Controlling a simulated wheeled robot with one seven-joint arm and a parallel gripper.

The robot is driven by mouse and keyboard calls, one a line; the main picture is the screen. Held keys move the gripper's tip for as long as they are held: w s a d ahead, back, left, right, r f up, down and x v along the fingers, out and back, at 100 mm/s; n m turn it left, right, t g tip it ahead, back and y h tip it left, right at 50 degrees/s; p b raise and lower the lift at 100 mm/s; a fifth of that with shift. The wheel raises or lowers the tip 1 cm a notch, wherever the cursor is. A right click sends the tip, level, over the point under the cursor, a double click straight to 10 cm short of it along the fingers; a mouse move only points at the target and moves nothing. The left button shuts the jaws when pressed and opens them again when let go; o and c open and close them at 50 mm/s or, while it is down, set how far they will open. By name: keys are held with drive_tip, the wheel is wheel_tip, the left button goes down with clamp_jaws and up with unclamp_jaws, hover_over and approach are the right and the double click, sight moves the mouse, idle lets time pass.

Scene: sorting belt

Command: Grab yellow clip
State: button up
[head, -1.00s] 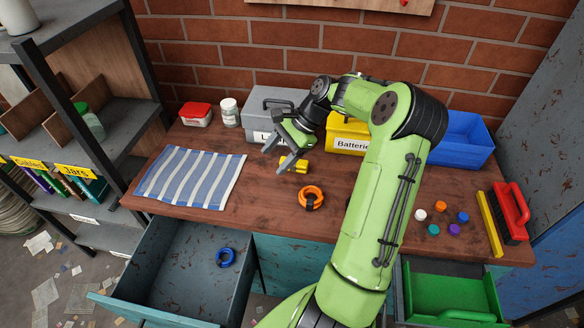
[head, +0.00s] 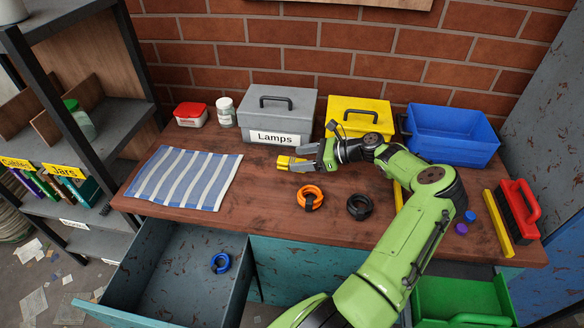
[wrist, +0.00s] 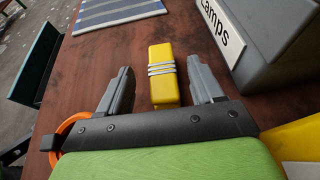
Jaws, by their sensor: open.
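The yellow clip (head: 285,161), a small yellow block with silvery bands around its middle, lies on the wooden worktop in front of the grey Lamps box. In the wrist view the yellow clip (wrist: 163,85) lies between the two grey fingers, with a gap on each side. My gripper (head: 297,159) is open and low over the worktop, its fingers pointing left around the clip. In the wrist view my gripper (wrist: 159,70) holds nothing.
The grey Lamps box (head: 278,105) stands close behind the clip. An orange ring (head: 310,197) and a black ring (head: 360,207) lie in front. A striped cloth (head: 186,178) is at left. An open drawer (head: 190,280) holds a blue ring (head: 221,263).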

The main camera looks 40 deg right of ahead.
sight(288, 160)
drive_tip(key=b+x, duration=0.2)
drive_tip(key=x, duration=0.3)
drive_tip(key=shift+w+f, duration=0.1)
drive_tip(key=shift+d, duration=0.1)
drive_tip(key=shift+c, duration=0.3)
drive_tip(key=c, duration=1)
